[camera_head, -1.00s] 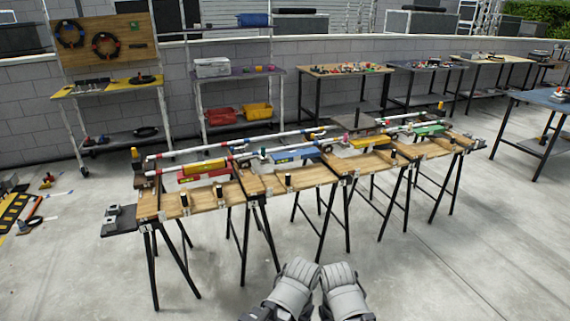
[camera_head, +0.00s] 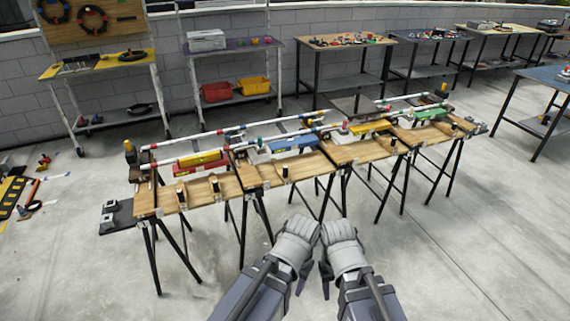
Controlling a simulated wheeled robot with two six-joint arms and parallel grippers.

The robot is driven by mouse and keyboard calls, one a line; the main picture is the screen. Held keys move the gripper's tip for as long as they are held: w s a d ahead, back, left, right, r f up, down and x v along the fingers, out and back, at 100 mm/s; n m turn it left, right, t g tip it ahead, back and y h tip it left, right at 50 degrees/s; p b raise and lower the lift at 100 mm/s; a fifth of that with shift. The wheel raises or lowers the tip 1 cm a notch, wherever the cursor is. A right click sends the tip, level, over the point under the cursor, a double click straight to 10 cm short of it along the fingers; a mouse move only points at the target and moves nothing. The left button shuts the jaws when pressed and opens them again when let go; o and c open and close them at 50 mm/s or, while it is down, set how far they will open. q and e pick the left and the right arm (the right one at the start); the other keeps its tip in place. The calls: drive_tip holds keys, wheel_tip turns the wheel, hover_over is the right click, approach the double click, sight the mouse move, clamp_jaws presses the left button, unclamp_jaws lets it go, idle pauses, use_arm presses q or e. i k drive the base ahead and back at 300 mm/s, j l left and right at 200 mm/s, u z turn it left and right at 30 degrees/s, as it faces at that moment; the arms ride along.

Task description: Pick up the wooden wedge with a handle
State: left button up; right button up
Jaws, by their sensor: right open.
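I cannot single out a wooden wedge with a handle for certain at this size. Small upright pieces with dark tops, such as one at the left (camera_head: 181,195) and one in the middle (camera_head: 285,170), stand on the long wooden workbench (camera_head: 228,186). My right gripper (camera_head: 342,240) is at the bottom centre, open, in front of the bench and apart from it. My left gripper (camera_head: 298,240) is just left of it, also clear of the bench, with nothing visible in it. Its jaws are too unclear to read.
The bench carries pipes, clamps and coloured tools, including a yellow and red one (camera_head: 200,160) and a blue one (camera_head: 293,143). Trestle legs stand under it. Shelves with red (camera_head: 216,92) and yellow bins (camera_head: 254,86) and more tables stand behind.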

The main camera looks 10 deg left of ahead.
sight(279, 163)
drive_tip(key=i+j, duration=0.1)
drive_tip(key=i, duration=0.5)
drive_tip(key=i+j, duration=0.1)
drive_tip(key=i, duration=0.45)
drive_tip(key=i+j+z, duration=0.1)
drive_tip(key=i, duration=0.5)
